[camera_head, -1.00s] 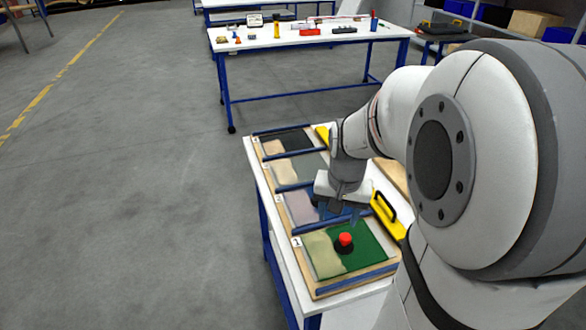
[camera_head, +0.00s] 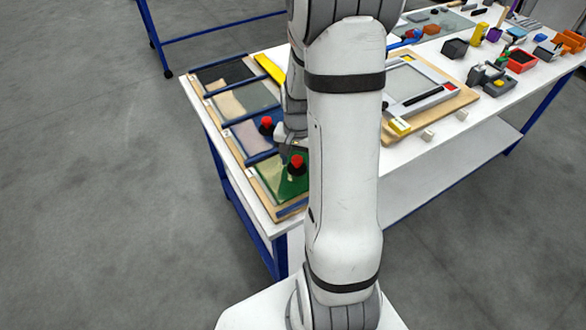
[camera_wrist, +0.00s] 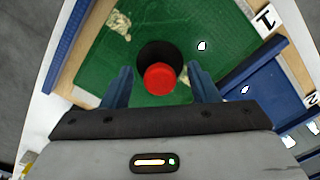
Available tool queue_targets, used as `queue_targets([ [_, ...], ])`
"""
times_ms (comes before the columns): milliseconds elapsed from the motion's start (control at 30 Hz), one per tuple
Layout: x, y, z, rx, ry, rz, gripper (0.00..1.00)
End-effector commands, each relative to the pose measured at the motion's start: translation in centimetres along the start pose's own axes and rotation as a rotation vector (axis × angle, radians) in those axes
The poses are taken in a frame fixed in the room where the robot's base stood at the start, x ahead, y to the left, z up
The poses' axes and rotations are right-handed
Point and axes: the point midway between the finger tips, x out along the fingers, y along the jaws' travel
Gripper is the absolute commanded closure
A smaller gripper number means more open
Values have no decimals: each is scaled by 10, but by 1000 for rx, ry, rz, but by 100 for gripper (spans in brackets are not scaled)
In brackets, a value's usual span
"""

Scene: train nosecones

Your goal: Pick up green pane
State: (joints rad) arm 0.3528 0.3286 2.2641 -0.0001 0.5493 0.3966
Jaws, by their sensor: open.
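The green pane (camera_wrist: 205,30) lies in the tray slot marked 1, with a round black base and a red knob (camera_wrist: 160,79) on top of it. In the wrist view my gripper (camera_wrist: 161,80) is open, its blue fingers on either side of the red knob and not closed on it. In the head view the green pane (camera_head: 291,184) is at the near end of the tray, partly hidden by my arm. Its red knob (camera_head: 297,161) shows beside my gripper. How high the fingertips are over the pane is hard to tell.
A blue pane (camera_wrist: 262,92) lies in the neighbouring slot, and it also has a red knob (camera_head: 266,123). Blue bars (camera_head: 259,157) separate the slots. A yellow-handled tool (camera_head: 269,68) lies beside the tray. A framed board (camera_head: 424,90) and several tools crowd the table to the right.

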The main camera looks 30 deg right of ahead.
Motion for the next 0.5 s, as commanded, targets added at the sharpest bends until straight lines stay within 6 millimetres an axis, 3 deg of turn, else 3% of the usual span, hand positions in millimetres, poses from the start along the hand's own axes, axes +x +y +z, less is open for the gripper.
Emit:
queue_targets([
  [267, 4, 0, 0, 0, 1, 0, 46],
  [500, 4, 0, 0, 1, 1, 0, 64],
])
